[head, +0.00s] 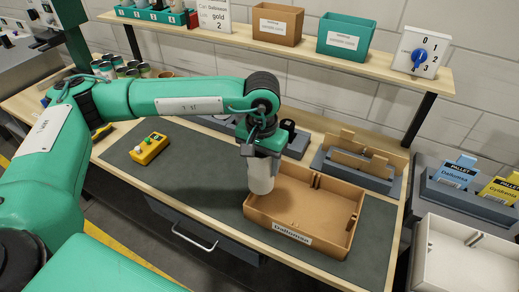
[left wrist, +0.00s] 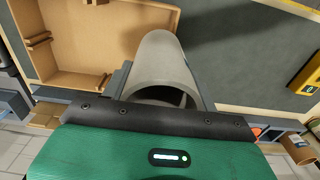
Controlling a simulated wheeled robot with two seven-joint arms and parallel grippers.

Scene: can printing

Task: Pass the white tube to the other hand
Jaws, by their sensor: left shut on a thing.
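The white tube (head: 261,178) hangs upright below my left gripper (head: 262,150), above the left edge of the brown tray. My left gripper is shut on it. In the left wrist view the tube (left wrist: 163,62) looks light grey and hollow, with its open end towards the camera, between the fingers of my left gripper (left wrist: 162,92). My right gripper is not in either view.
The brown tray (head: 303,234) labelled Dallonisa stands on the dark mat (head: 187,190) and looks empty. A yellow button box (head: 148,149) sits at the left. Grey racks with dividers (head: 352,172) stand behind the tray. A shelf (head: 310,55) runs above. The mat's middle is clear.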

